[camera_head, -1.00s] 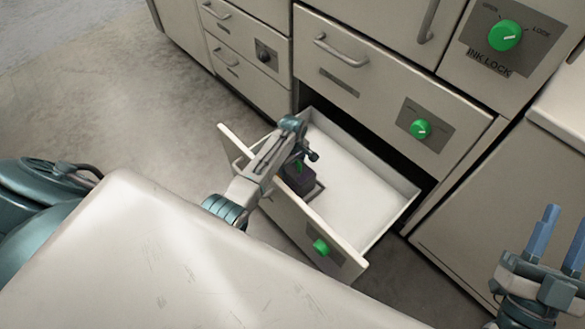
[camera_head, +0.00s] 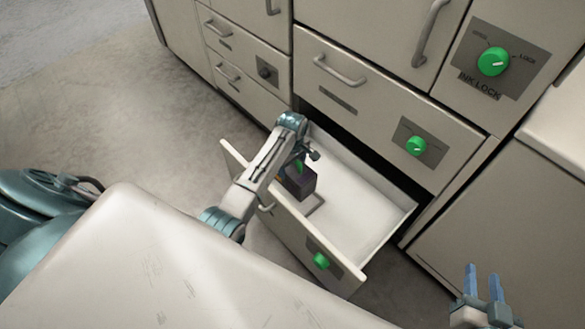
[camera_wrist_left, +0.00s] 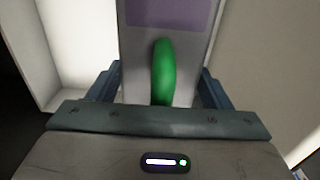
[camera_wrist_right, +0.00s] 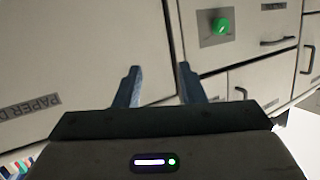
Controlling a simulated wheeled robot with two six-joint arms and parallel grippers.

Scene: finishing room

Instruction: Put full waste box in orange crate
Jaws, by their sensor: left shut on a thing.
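The waste box (camera_head: 303,186) is a small dark grey-purple box with a green part on it. It shows over the left end of an open drawer in the head view. My left gripper (camera_head: 298,165) is shut on it from above. In the left wrist view the box (camera_wrist_left: 195,58) stands between the two fingers, with a purple panel and a green strip. Whether its underside touches the drawer floor is hard to tell. My right gripper (camera_head: 483,285) is open and empty at the lower right, away from the drawer. No orange crate is in view.
The drawer (camera_head: 362,205) is pulled out, its white floor otherwise bare except for a thin outline beside the box. Its front carries a green knob (camera_head: 321,260). Closed cabinets (camera_head: 375,85) stand behind. A pale worktop (camera_head: 150,260) fills the lower left.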

